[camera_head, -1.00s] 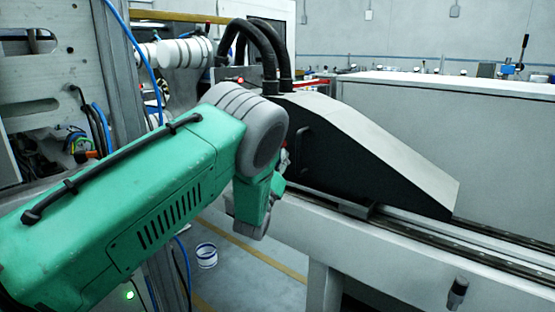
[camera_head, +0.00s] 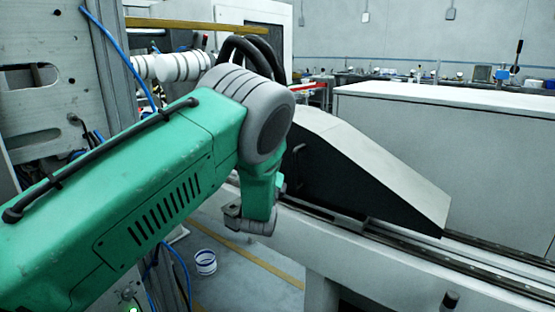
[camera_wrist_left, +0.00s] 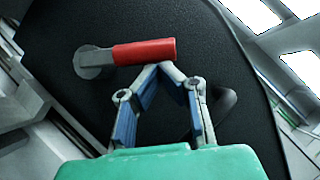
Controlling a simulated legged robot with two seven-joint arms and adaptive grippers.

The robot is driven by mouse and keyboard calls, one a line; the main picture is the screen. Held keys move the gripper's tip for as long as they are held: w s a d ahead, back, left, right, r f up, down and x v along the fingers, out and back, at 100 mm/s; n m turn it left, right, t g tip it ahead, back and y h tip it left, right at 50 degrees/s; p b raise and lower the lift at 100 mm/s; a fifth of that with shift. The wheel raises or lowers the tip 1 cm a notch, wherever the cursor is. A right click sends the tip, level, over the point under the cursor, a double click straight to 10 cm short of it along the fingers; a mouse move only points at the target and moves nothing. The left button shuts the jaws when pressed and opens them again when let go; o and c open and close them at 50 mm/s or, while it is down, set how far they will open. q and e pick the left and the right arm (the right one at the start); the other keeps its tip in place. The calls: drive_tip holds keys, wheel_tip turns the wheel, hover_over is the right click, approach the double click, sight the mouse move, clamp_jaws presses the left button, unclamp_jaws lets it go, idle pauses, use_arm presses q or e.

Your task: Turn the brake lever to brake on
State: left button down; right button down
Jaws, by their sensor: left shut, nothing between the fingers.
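The brake lever has a red handle (camera_wrist_left: 145,52) and a round grey hub (camera_wrist_left: 92,62), mounted on a black panel (camera_wrist_left: 205,35) in the left wrist view. The handle points right from the hub, nearly level in that picture. My left gripper (camera_wrist_left: 161,68) is shut and empty. Its fingertips meet just below the right half of the red handle; I cannot tell whether they touch it. In the head view my green left arm hides the gripper and the lever. My right gripper is in neither view.
The sloped machine cover (camera_head: 375,170) stands on a long bed with rails (camera_head: 430,245). Black hoses (camera_head: 250,50) arch behind my left arm. A metal frame (camera_head: 50,85) stands at the left. A white bucket (camera_head: 205,262) sits on the floor below.

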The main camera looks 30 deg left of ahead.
use_arm(q)
drive_tip(key=a+r+n+g+p, duration=0.3)
drive_tip(key=a+n+g+p, duration=0.1)
drive_tip(key=n+p, duration=0.3)
drive_tip(key=shift+a+n+g, duration=0.3)
drive_tip(key=shift+a+n, duration=0.3)
idle(0.4)
